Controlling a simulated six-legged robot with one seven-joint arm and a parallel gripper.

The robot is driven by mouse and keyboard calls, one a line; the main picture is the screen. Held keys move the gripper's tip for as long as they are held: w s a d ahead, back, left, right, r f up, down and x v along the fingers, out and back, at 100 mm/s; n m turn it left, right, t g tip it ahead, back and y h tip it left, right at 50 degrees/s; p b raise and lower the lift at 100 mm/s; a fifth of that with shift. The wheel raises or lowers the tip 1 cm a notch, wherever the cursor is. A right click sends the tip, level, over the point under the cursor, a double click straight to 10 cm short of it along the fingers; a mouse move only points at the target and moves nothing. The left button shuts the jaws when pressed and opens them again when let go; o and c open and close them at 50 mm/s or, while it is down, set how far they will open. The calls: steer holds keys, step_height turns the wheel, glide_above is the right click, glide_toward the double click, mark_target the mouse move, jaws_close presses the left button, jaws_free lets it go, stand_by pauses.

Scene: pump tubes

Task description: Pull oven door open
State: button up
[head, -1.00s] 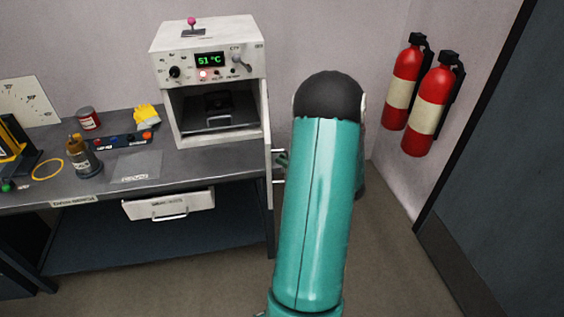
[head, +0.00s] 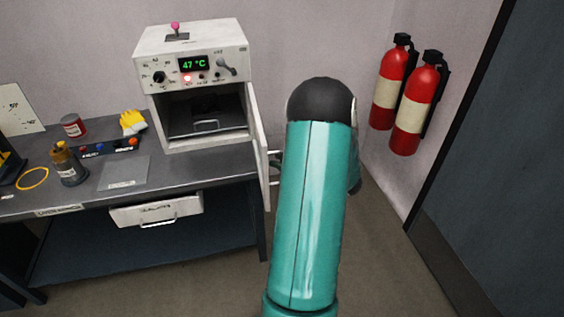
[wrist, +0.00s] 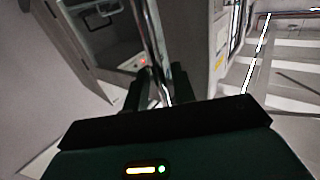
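The white oven (head: 203,42) stands on the bench, its dark cavity (head: 190,105) open at the front. A tray with a metal handle (head: 206,125) is inside. The oven door (head: 264,150) is swung wide out to the right and shows nearly edge-on. My gripper is hidden behind my teal arm in the head view. In the wrist view, my gripper's dark fingers (wrist: 160,88) lie on either side of a shiny metal bar, the door handle (wrist: 148,30), and appear closed on it. The oven's opening shows at the wrist view's upper left (wrist: 105,25).
The bench (head: 195,180) holds a brown bottle (head: 68,165), a red can (head: 73,127), yellow gloves (head: 132,123) and a clear sheet (head: 124,173). A drawer (head: 155,209) hangs below. Two fire extinguishers (head: 408,105) are on the right wall beside a dark door (head: 500,150).

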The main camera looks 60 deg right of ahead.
steer(key=shift+s, duration=0.2)
steer(key=s+d, duration=0.2)
steer(key=s, duration=1.1)
steer(key=shift+s, duration=0.25)
